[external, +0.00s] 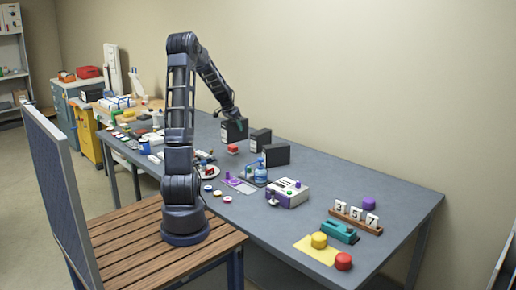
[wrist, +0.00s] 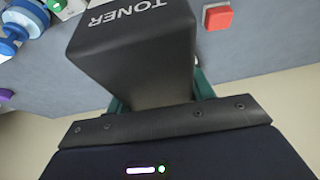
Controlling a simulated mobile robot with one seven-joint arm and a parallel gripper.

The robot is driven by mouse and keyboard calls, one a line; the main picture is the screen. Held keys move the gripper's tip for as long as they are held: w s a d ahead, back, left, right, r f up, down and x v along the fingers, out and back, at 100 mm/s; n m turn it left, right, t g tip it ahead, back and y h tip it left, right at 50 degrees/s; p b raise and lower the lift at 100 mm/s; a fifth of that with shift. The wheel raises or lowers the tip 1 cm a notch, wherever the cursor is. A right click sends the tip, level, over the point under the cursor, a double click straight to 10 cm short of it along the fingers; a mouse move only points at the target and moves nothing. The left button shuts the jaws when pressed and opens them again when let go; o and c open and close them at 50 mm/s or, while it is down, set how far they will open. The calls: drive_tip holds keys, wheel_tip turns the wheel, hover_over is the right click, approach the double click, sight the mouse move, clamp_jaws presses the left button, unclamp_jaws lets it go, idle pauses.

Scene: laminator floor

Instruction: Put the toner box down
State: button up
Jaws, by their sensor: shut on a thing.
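The toner box is a dark grey block with "TONER" in white letters, upside down in the wrist view (wrist: 135,45). My gripper (wrist: 160,95) is shut on it, with a green finger showing on each side. In the external view the arm reaches over the far side of the table, and the gripper (external: 239,120) is at the top of the dark box (external: 233,131). The box seems to be a little above the table, but I cannot tell whether its underside touches anything.
Two other dark boxes (external: 260,141) (external: 277,154) stand just right of the held one. A red block (external: 233,149), also in the wrist view (wrist: 218,17), is close by.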

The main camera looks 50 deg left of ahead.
wheel_tip(320, 180, up, 6)
drive_tip(key=shift+f, duration=0.1)
drive_tip(key=w+d+m+h, duration=0.1)
drive_tip(key=w+d+m, duration=0.3)
drive_tip(key=d, duration=0.9)
drive_tip(key=w+d+m+g+h, duration=0.1)
drive_tip(key=w+d, duration=0.6)
drive_tip(key=d, duration=0.6)
drive_tip(key=w+d+m+h, duration=0.1)
drive_tip(key=w+d+m, duration=0.3)
drive_tip(key=d, duration=0.8)
drive_tip(key=shift+n, duration=0.4)
drive_tip(key=f, duration=2)
drive_tip(key=shift+w+d+f, duration=0.1)
drive_tip(key=shift+w+d, duration=0.1)
drive_tip(key=shift+w, duration=0.2)
drive_tip(key=shift+f, duration=0.15)
drive_tip(key=o, duration=1.3)
